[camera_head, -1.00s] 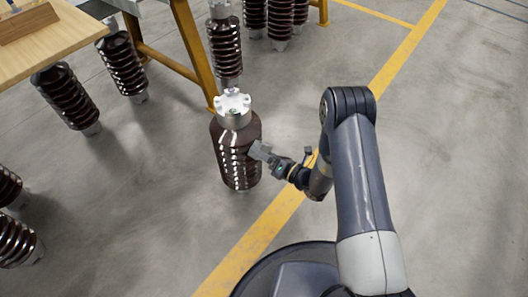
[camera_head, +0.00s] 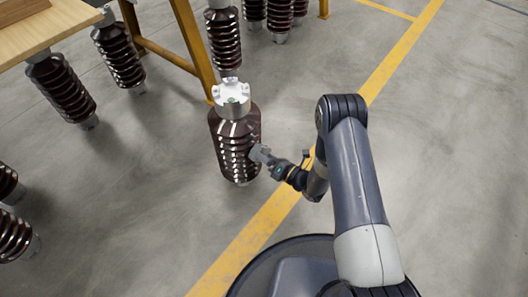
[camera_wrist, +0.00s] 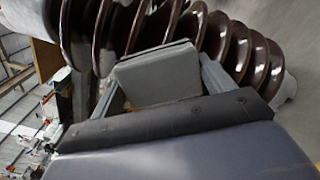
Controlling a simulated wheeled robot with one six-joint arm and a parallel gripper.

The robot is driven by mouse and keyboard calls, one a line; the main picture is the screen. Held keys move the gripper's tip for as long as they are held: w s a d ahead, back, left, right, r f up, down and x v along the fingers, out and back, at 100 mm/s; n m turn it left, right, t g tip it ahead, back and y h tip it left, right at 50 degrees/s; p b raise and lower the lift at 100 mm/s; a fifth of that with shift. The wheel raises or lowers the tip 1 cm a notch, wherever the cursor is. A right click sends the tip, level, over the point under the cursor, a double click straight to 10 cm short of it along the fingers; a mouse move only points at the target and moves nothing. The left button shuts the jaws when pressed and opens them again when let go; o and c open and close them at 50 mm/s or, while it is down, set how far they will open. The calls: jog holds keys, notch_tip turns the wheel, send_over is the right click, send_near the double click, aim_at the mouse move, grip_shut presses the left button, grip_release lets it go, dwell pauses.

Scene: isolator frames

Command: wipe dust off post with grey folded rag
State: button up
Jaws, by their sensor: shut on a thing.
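The post (camera_head: 229,138) is a dark brown, glossy ribbed insulator with a pale metal cap, standing upright on the floor. Its ribs (camera_wrist: 212,38) fill the upper part of the wrist view. My gripper (camera_head: 263,154) is at the post's right side, around mid-height. In the wrist view its two fingers are shut on the grey folded rag (camera_wrist: 156,76), a flat block. The rag is up against the ribs or very close to them; the exact contact is hidden behind it. I cannot clearly tell dust from reflections on the ribs.
Another ribbed post (camera_head: 223,40) stands just behind. More posts stand at the left (camera_head: 60,88) and back (camera_head: 280,18). A wooden-topped table (camera_head: 55,32) with yellow legs (camera_head: 192,45) is at upper left.

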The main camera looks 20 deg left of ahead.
aim_at(255, 131)
jog(key=shift+a+r+p, duration=0.1)
jog(key=shift+r+p, duration=3.05)
jog(key=shift+r, duration=2.25)
jog(key=shift+s+d+f, duration=0.1)
jog(key=shift+d, duration=0.35)
jog(key=shift+v, duration=2.6)
jog(key=shift+v, duration=1.55)
